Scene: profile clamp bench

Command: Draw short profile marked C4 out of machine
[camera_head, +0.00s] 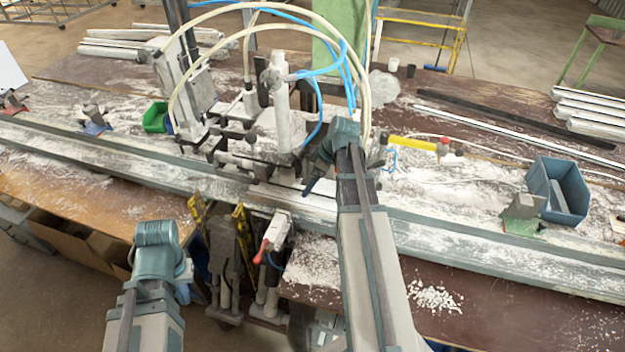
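The clamp machine (283,115) stands on the bench, with a white upright cylinder and dark clamp parts at its base. No C4 mark is readable, and I cannot pick out the short profile for certain among the pale parts low in the machine. My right gripper (316,178) is at the right side of the machine's base, partly hidden by its own wrist; whether it holds anything is unclear. My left gripper (184,272) is low at the left, in front of the bench and away from the machine; its fingers are too small to judge.
A long grey rail (450,240) runs along the bench front. A blue bin (572,181) stands at right, a green bin (155,117) at left. A red-handled clamp (275,240) is below the machine. Hoses arch above. White chips (435,299) lie at front right.

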